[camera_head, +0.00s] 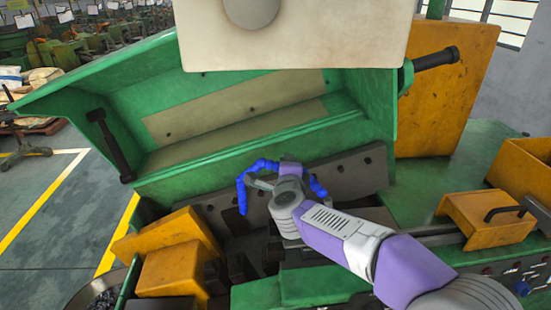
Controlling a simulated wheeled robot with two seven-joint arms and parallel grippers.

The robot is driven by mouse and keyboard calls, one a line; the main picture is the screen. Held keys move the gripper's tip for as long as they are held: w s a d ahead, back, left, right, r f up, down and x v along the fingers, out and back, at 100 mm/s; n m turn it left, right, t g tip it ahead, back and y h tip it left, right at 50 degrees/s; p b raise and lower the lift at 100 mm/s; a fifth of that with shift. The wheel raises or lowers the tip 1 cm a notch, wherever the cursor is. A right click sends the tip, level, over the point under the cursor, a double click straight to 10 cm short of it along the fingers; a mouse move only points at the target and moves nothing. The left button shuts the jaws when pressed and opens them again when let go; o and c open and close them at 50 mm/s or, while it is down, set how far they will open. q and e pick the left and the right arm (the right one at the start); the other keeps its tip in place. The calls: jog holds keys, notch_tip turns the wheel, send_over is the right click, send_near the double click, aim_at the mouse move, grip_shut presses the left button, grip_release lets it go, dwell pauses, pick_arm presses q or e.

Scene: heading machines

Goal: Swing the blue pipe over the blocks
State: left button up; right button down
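The blue pipe (262,165) is a jointed, segmented hose in the middle of the head view. It arches over from the right, and its left end hangs down in front of the dark metal ledge. My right arm comes in from the lower right, and its gripper (261,183) is at the pipe, overlapping its middle. The wrist hides part of the pipe, and I cannot tell whether the fingers are closed on it. Dark metal blocks (237,266) stand in the machine bed below and to the left of the gripper. My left gripper is not in view.
A raised green cover (150,100) stands open behind the pipe. Yellow-orange blocks (172,268) are at the lower left, and a yellow box (486,218) with a dark handle is at the right. A pale panel (300,35) blocks the top middle.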

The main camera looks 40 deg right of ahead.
jog(key=shift+a, duration=0.1)
dwell(0.3)
jog(key=c, duration=0.9)
grip_release()
jog(key=shift+s, duration=0.1)
jog(key=p+v, duration=0.1)
jog(key=v, duration=0.6)
jog(key=shift+s+a+r, duration=0.1)
jog(key=shift+s+a, duration=0.05)
jog(key=shift+a, duration=0.1)
